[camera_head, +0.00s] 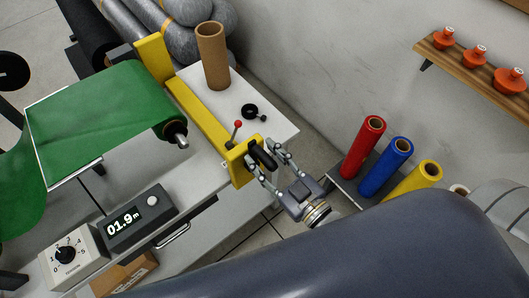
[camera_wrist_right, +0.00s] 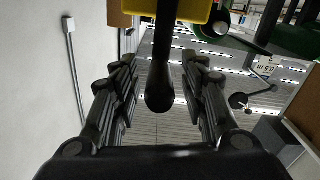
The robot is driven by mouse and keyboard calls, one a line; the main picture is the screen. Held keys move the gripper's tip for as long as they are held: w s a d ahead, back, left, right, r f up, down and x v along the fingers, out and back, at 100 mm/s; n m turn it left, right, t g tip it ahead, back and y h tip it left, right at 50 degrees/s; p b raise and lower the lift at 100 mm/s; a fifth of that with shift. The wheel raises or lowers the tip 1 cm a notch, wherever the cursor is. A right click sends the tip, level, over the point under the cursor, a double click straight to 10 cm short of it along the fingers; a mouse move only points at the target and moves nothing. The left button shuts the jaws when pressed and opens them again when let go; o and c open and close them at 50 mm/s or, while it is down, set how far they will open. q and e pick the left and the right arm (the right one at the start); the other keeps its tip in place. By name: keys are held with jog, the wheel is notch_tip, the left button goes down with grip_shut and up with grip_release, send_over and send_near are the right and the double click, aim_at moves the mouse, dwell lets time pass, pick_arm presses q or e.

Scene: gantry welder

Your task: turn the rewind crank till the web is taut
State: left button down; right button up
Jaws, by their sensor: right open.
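The rewind crank has a black handle (camera_head: 264,156) at the end of the yellow frame (camera_head: 203,115). In the right wrist view the handle (camera_wrist_right: 160,88) is a dark rod with a rounded end, between the fingers. My right gripper (camera_head: 262,158) is open around the handle, with a gap on both sides in the wrist view (camera_wrist_right: 161,68). The green web (camera_head: 100,105) lies over a roller at the left and hangs in a curve at the far left. A lever with a red knob (camera_head: 238,124) stands beside the crank. My left gripper is not in view.
A meter (camera_head: 140,216) reads 01.9 m, beside a dial box (camera_head: 72,256). A cardboard tube (camera_head: 213,55) and a small black part (camera_head: 253,112) are on the white table (camera_head: 272,124). Red (camera_head: 362,147), blue (camera_head: 386,166) and yellow (camera_head: 413,182) rolls stand at the right.

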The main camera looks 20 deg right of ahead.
jog(key=shift+w+a, duration=0.15)
jog(key=shift+w, duration=0.1)
grip_shut()
jog(key=shift+w+d+r+m+p, duration=0.1)
jog(key=shift+w+d+m+p, duration=0.1)
jog(key=shift+d+m+p, duration=0.3)
jog(key=w+d+f+m+p, duration=0.1)
jog(key=w+d+f+m, duration=0.1)
jog(key=d+m, duration=0.4)
jog(key=shift+f+m, duration=0.55)
jog(key=shift+m, duration=0.25)
